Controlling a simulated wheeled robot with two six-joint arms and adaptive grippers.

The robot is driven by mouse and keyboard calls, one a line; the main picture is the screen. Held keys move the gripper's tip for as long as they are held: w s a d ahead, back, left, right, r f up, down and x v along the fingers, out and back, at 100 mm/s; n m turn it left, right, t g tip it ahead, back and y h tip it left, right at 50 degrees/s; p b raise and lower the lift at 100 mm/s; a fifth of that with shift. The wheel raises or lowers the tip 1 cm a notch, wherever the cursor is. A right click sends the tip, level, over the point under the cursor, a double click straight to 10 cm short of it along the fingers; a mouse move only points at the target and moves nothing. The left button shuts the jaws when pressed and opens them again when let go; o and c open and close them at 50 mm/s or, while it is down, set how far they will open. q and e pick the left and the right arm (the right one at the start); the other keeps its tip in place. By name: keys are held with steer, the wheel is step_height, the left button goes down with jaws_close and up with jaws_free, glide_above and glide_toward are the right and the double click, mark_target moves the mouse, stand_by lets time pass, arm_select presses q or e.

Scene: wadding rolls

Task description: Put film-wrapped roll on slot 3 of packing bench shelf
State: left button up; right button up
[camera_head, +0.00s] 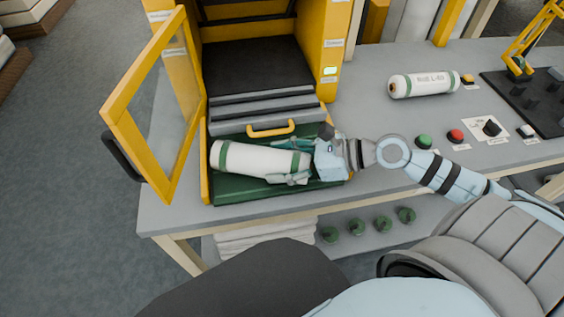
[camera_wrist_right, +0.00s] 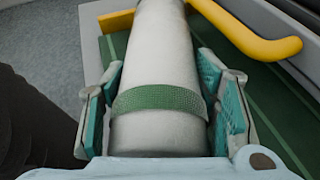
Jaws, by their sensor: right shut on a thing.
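A white film-wrapped roll (camera_head: 255,160) with green bands lies at the green tray (camera_head: 228,190) in front of the yellow machine. My right gripper (camera_head: 292,162) is shut on the roll's right end, with a finger on each side. In the right wrist view the roll (camera_wrist_right: 155,75) runs away from the camera between the teal finger pads of the gripper (camera_wrist_right: 160,110), its green band between them. I cannot tell whether the roll touches the tray. My left gripper is not in view. Another white roll with green ends (camera_head: 424,83) lies on the bench at the back right.
The yellow machine's framed door (camera_head: 152,110) stands open at the left. A yellow handle (camera_head: 271,129) sits just behind the roll. Green and red buttons (camera_head: 455,136) and a black board (camera_head: 535,100) are on the bench (camera_head: 375,125) at right. Several green knobs (camera_head: 366,226) show on the shelf below.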

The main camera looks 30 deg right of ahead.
steer(key=shift+f, duration=0.15)
steer(key=o, duration=1.2)
